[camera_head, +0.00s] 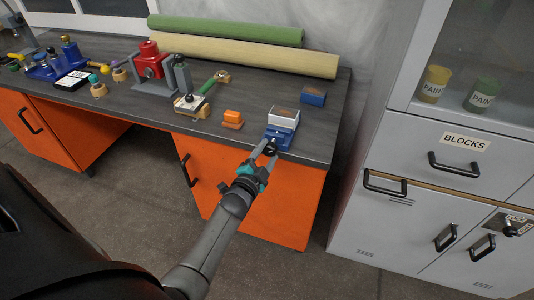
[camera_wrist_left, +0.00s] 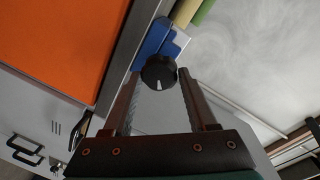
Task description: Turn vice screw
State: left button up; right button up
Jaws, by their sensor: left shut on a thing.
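The small vice (camera_head: 279,137) is blue with a pale top and a brown piece at its top. It stands at the right front edge of the workbench, and part of it shows blue in the left wrist view (camera_wrist_left: 158,40). Its screw knob (camera_wrist_left: 159,73) is black and round with a white mark. My left gripper (camera_head: 264,150) reaches up to the vice's front from below. Its two fingers are closed about the knob, one on each side, in the left wrist view (camera_wrist_left: 158,82). My right gripper is not in view.
An orange block (camera_head: 232,118) and a blue box (camera_head: 313,96) sit near the vice on the dark workbench (camera_head: 255,95). A red machine (camera_head: 150,62) and several tools stand further left. Rolls (camera_head: 250,55) lie along the back. A grey cabinet (camera_head: 420,225) stands at right.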

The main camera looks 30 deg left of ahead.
pick_arm(q)
jog(key=o, duration=1.4)
jog(key=shift+c, duration=0.2)
jog(key=shift+s, duration=0.1)
jog(key=s+d+r+p, duration=0.1)
jog(key=s+d+p, duration=0.1)
jog(key=s, duration=1.2)
jog(key=shift+s+d+r+p, duration=0.25)
jog(key=shift+s+d+p, duration=0.15)
jog(key=shift+p, duration=0.1)
